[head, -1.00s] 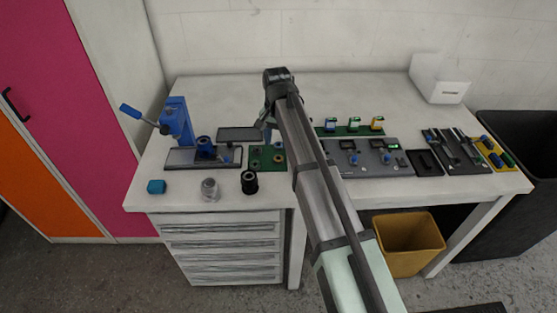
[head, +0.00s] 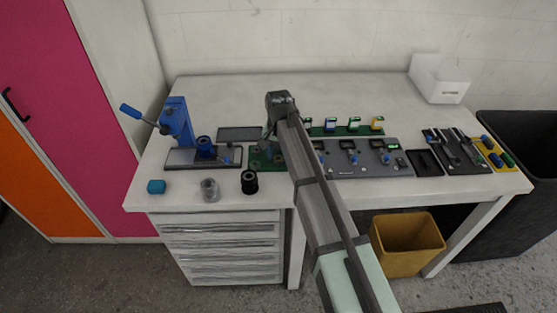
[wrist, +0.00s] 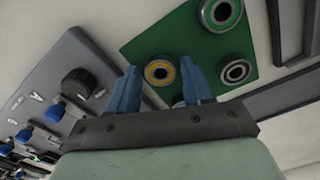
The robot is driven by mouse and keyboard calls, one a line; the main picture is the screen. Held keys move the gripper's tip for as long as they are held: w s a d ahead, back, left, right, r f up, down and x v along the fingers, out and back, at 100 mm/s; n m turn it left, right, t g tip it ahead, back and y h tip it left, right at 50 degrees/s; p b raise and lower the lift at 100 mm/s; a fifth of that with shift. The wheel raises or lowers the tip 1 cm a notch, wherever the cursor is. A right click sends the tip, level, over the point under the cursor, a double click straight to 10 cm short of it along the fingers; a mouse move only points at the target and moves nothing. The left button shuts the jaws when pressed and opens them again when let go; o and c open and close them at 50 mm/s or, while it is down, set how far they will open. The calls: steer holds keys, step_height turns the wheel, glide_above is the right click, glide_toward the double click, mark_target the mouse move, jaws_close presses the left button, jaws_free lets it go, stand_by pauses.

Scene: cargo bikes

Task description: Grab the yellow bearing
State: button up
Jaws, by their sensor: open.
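The yellow bearing (wrist: 159,72), a metal ring with a yellow inner band, lies on a green plate (wrist: 145,45) in the wrist view. My gripper (wrist: 158,66) has two blue fingers, open and apart, one on each side of the yellow bearing in that view. Nothing is held, and I cannot tell the height left between the fingertips and the plate. In the head view my gripper (head: 268,136) is over the green plate (head: 256,163), and the arm hides the yellow bearing.
A grey control panel (wrist: 62,72) with knobs lies to the left in the wrist view. A blue press (head: 177,122) and black cylinder (head: 249,182) stand nearby.

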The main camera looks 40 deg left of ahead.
steer(key=shift+c, duration=0.5)
steer(key=c, duration=0.7)
steer(key=shift+c, duration=0.2)
steer(key=shift+r, duration=0.1)
